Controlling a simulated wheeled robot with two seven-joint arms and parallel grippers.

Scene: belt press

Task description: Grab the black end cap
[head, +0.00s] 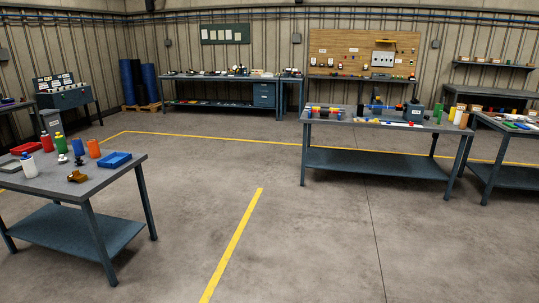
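I cannot make out a black end cap for certain; things on the benches are small at this distance. The workbench at right centre (375,164) holds several coloured cylinders and a dark box (412,113), with small dark parts among them. The near left workbench (110,177) also holds small dark pieces, too small to identify. Neither of my grippers is in view.
On the near left bench are a blue tray (115,160), a red tray (28,147), a white bottle (28,164) and an orange cylinder (94,149). Another bench (522,140) stands at the right edge. Open concrete floor with yellow lines (232,245) lies between the benches.

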